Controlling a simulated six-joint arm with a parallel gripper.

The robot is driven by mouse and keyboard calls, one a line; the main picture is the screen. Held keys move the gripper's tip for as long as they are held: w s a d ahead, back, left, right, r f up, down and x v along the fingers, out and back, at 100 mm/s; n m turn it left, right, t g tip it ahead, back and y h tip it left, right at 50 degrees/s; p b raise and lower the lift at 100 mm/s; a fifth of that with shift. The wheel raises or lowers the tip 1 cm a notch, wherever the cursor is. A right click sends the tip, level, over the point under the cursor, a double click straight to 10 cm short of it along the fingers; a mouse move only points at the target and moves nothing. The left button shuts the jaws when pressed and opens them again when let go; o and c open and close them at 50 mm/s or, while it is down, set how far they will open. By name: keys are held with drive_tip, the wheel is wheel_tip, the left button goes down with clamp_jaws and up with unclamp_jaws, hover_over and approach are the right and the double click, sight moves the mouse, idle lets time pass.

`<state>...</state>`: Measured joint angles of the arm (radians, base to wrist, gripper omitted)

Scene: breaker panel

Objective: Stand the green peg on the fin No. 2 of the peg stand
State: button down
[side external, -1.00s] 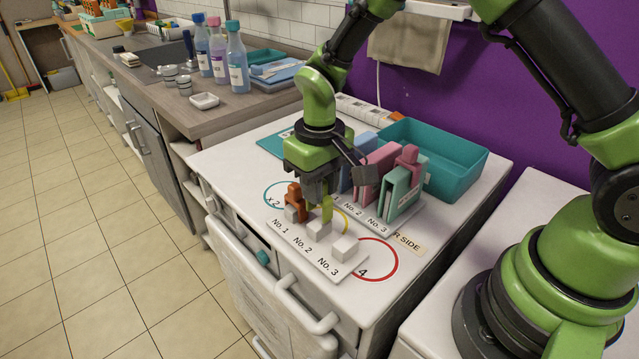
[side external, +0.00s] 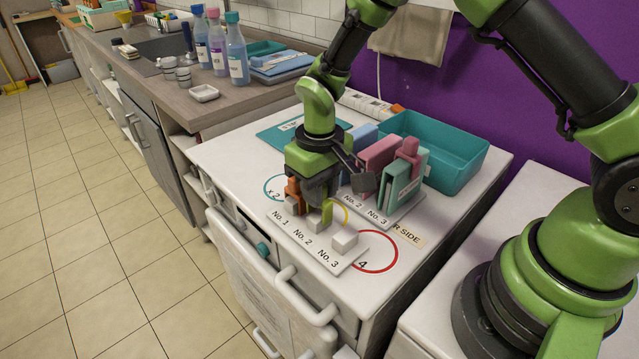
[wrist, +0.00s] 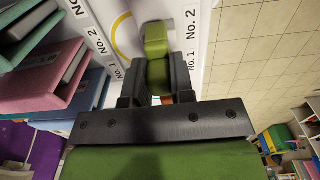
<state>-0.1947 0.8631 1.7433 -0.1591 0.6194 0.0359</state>
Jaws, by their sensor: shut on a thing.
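My gripper (side external: 316,204) is shut on the green peg (side external: 326,214), which is upright. In the wrist view the green peg (wrist: 156,44) sits between my two jaws (wrist: 156,86). The white peg stand (side external: 303,248) has blocks marked No. 1, No. 2 and No. 3. The peg is at fin No. 2 (side external: 316,224), just behind its visible face in the side view; I cannot tell whether it is seated. An orange peg (side external: 292,190) stands at No. 1, partly hidden by my gripper. Fin No. 3 (side external: 344,238) is bare.
Behind my gripper, a numbered rack holds blue, pink (side external: 381,152) and teal (side external: 406,180) upright pieces close by. A teal tray (side external: 465,165) stands at the back right.

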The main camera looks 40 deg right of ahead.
drive_tip(key=shift+f, duration=1.05)
drive_tip(key=c, duration=0.9)
unclamp_jaws()
drive_tip(key=shift+r, duration=0.1)
wheel_tip(320, 180, up, 10)
drive_tip(key=shift+f, duration=0.1)
